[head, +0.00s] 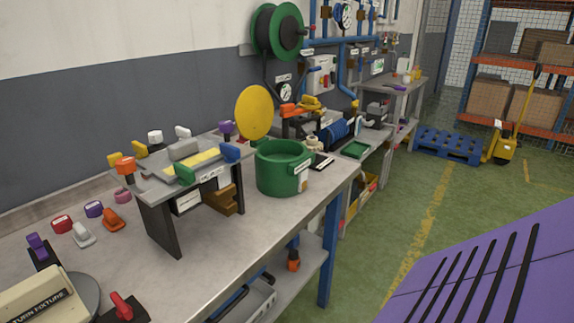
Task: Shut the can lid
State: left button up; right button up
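The green can (284,170) stands upright on the workbench, near its right edge. Its round yellow lid (253,112) stands up at the can's back left, tilted open, with its flat face toward me. The can's mouth is uncovered. A label and a small tan piece are on the can's right side. Neither of my grippers shows in the head view.
A small raised stand (187,164) with colored clamps is left of the can. Several colored knobs lie on the workbench (215,255). A turn fixture (38,303) is at front left. Bench space in front of the can is clear.

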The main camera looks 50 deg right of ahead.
aim_at(254, 112)
jog(key=l+z, duration=0.15)
jog(key=z, duration=0.3)
jog(key=i+z, duration=0.15)
jog(key=z, duration=0.35)
jog(key=i+l+z, duration=0.1)
jog(key=z, duration=0.35)
jog(key=i+l, duration=0.15)
jog(key=z, duration=0.05)
